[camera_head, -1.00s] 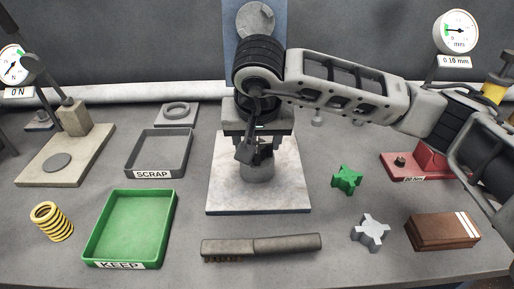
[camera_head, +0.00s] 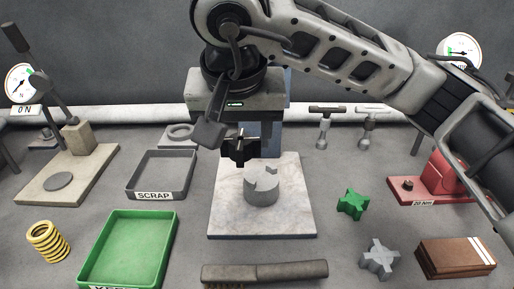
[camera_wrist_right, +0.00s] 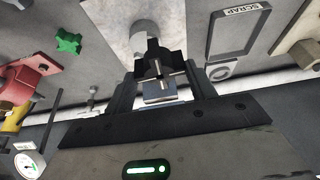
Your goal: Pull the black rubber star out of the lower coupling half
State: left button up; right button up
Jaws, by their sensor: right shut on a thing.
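The black rubber star (camera_head: 239,149) is held in my right gripper (camera_head: 226,140), above and a little left of the lower coupling half. In the right wrist view the star (camera_wrist_right: 153,58) sits between the two fingers (camera_wrist_right: 160,92). The lower coupling half (camera_head: 262,187) is a grey cylinder with raised jaws, standing upright on the pale plate (camera_head: 290,222). Its top is bare and the star is clear of it. In the right wrist view the coupling half (camera_wrist_right: 140,38) is partly hidden behind the star. My left gripper is in neither view.
A grey SCRAP tray (camera_head: 161,172) and a green KEEP tray (camera_head: 128,246) stand on the left. A green star (camera_head: 352,203), a grey star (camera_head: 379,258) and a brown block (camera_head: 455,257) lie on the right. A brush (camera_head: 264,272) lies in front.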

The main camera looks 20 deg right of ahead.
jog(key=s+a+r+p, duration=0.1)
jog(key=s+a+r, duration=0.4)
jog(key=r, duration=0.1)
jog(key=shift+p, duration=0.35)
jog(key=shift+a, duration=0.1)
